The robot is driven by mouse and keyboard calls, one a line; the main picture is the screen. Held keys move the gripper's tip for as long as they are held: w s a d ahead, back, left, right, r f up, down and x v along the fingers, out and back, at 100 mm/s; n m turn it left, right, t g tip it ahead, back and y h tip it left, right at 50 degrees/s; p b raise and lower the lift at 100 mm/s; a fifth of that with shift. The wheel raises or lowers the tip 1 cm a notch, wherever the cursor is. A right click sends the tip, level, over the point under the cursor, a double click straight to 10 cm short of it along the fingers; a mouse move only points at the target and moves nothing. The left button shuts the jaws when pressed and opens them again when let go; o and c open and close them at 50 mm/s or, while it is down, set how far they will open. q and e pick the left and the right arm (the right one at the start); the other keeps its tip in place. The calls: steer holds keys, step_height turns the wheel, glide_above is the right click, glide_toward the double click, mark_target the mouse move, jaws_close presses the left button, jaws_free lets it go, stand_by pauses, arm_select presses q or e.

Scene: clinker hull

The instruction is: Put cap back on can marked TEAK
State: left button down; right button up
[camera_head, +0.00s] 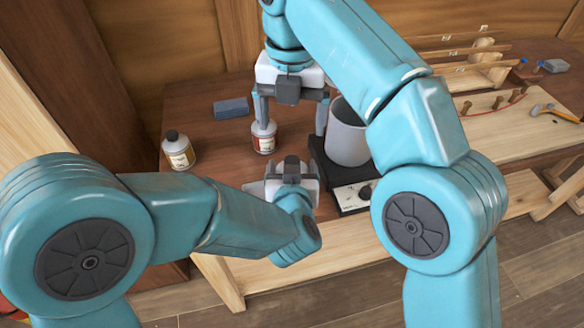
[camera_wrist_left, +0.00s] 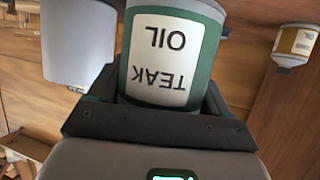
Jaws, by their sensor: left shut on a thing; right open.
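The can marked TEAK OIL (camera_wrist_left: 165,65), green with a white label, fills the middle of the left wrist view, upside down in that picture. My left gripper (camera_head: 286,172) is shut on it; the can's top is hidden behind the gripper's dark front. In the head view I cannot make out the TEAK label. My right gripper (camera_head: 290,127) is open and points down, beyond and above the left one. A small can with a reddish label (camera_head: 264,139) shows by its left finger; I cannot tell whether they touch. I cannot make out a loose cap.
A dark-capped can (camera_head: 178,152) stands at the left of the bench. A blue block (camera_head: 231,108) lies behind. A grey pot (camera_head: 348,135) stands on a dark device with a knob (camera_head: 352,196), right of the grippers. A hammer (camera_head: 552,111) and wooden parts lie farther right.

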step_height(320, 180, up, 2)
steer(key=shift+r, duration=0.25)
stand_by(0.4)
